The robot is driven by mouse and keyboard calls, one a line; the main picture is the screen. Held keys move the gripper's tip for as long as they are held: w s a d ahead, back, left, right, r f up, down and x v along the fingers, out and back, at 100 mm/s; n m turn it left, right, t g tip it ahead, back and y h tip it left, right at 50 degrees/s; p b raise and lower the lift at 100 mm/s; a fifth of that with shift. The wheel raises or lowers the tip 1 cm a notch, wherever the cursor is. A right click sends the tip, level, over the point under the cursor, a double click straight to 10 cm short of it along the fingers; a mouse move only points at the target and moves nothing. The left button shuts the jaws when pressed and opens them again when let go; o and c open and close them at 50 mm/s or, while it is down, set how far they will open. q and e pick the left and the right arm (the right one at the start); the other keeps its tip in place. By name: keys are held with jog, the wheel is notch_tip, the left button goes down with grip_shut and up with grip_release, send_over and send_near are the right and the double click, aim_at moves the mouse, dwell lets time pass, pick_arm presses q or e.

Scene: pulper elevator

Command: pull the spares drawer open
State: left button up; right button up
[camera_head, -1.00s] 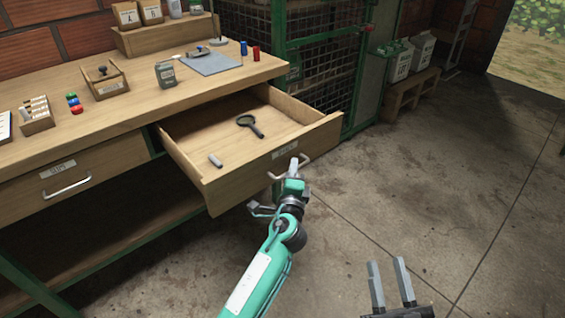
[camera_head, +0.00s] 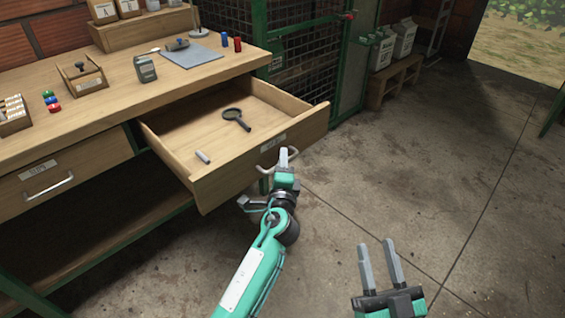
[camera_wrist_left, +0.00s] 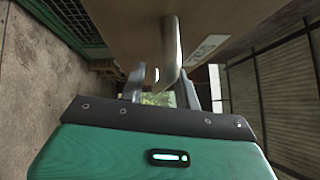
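The spares drawer (camera_head: 233,172) is a wooden drawer pulled well out of the bench, with its inside showing. Its metal bar handle (camera_head: 267,169) is on the front, beside a label too small to read. My left gripper (camera_head: 284,158) is at this handle. In the left wrist view, the handle (camera_wrist_left: 172,45) runs between the two spread fingers (camera_wrist_left: 161,88). It lies close to the right-hand finger, with a gap to the other, so the gripper looks open. I cannot tell whether they touch. My right gripper (camera_head: 379,264) is open and empty over the floor.
A magnifying glass (camera_head: 236,118) and a small grey cylinder (camera_head: 203,157) lie in the drawer. A closed drawer (camera_head: 58,180) is to its left in the bench (camera_head: 110,115). A green mesh cage (camera_head: 300,55) stands behind. The concrete floor (camera_head: 400,170) on the right is clear.

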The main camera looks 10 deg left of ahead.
pick_arm(q)
jog(key=s+d+f, duration=0.1)
jog(key=s, duration=1.2)
jog(key=shift+s+d+f, duration=0.3)
jog(key=shift+f, duration=0.1)
pick_arm(e)
jog(key=shift+r, duration=0.2)
